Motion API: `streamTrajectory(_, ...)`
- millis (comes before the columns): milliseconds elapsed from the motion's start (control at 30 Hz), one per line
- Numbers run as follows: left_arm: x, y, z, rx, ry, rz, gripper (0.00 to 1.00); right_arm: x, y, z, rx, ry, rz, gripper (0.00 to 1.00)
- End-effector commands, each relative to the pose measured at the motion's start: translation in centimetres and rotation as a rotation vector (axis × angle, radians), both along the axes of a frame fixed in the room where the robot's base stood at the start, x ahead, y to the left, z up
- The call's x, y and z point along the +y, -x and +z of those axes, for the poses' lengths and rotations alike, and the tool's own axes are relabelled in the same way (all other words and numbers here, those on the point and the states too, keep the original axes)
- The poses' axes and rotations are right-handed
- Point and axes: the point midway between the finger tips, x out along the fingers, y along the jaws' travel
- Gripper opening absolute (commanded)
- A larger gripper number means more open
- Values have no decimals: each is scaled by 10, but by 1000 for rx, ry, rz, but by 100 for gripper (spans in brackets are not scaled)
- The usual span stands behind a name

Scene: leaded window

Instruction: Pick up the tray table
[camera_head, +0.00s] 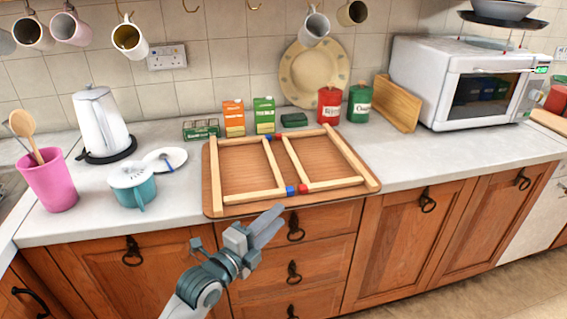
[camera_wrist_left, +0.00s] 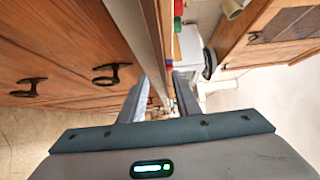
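The tray table (camera_head: 208,165) lies flat on the worktop as a brown board with rounded corners. Two pale wooden frames (camera_head: 250,196) lie folded on it, with red and blue ends meeting near its middle. My left gripper (camera_head: 276,217) is in front of the worktop, just below the board's front edge and apart from it. Its two fingers (camera_wrist_left: 160,95) stand apart in the left wrist view, with nothing seen between them. The worktop edge runs beyond them there. My right gripper is not in view.
Left of the board are a teal pot (camera_head: 131,186), a saucer (camera_head: 166,158), a pink utensil cup (camera_head: 50,182) and a white kettle (camera_head: 98,120). Cartons (camera_head: 264,115) and canisters (camera_head: 330,105) stand behind it. A microwave (camera_head: 465,82) is at right. Cabinet handles (camera_head: 295,228) project below.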

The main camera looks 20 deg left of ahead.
Motion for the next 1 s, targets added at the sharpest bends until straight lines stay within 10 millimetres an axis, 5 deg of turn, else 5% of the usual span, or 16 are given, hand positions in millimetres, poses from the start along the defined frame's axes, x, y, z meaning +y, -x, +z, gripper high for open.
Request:
streamTrajectory(367,-1,-2,0,0,1,1,30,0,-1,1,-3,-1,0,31)
streamTrajectory(800,-15,-45,6,0,1,2,30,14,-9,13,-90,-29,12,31)
streamTrajectory(1000,-17,-50,5,0,1,1,30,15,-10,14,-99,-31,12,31)
